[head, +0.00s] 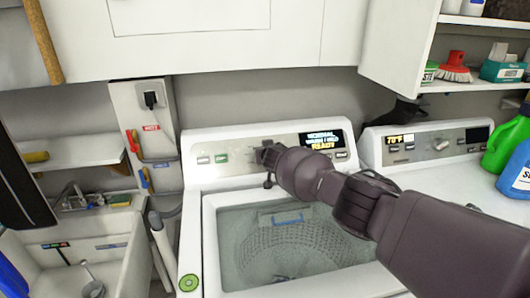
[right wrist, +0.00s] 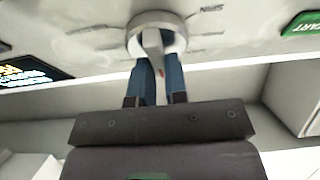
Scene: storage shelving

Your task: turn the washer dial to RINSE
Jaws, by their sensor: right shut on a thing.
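The washer (head: 195,172) is white, with a grey control panel along its back edge. Its dial (right wrist: 148,20) is a round metallic knob with a flat grip bar, seen close up in the right wrist view. My right gripper (right wrist: 158,68) is shut on the dial, one blue finger on each side of its bar. In the head view my right gripper (head: 268,154) reaches the panel from the right and covers the dial. The washer display (head: 320,139) shows NORMAL and READY. Labels around the dial appear upside down in the wrist view; I cannot make out RINSE. My left gripper is not in view.
The washer tub (head: 285,245) is visible below the panel. A green START button (right wrist: 302,24) is beside the dial. A second machine (head: 425,148) stands right, with green (head: 506,140) and blue (head: 517,172) bottles on it. A sink (head: 80,235) is at left.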

